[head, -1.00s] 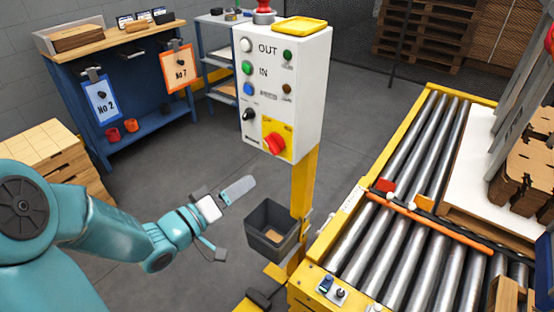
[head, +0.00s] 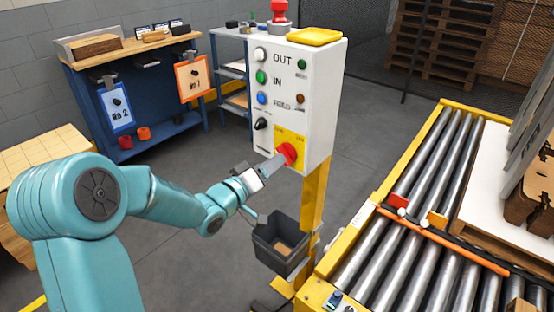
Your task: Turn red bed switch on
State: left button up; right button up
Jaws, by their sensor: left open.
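The red bed switch (head: 288,153) is a red rotary knob on a yellow plate, low on the front of the white control box (head: 325,100). My left gripper (head: 270,170) is at the lower left of the knob, its upper finger reaching up to the knob's edge in the picture. I cannot tell whether it touches. The gripper is open, with the other finger lower down and apart. Nothing shows held in it. My right gripper is not in view.
The box stands on a yellow post (head: 314,195) with a dark bin (head: 280,243) attached below the gripper. A roller conveyor (head: 420,200) with a yellow frame lies to the right. A blue workbench (head: 150,100) stands at the back left. Grey floor is free between.

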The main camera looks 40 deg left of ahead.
pick_arm(q)
jog(key=shift+w+d, duration=0.15)
jog(key=shift+w, duration=1.2)
grip_shut()
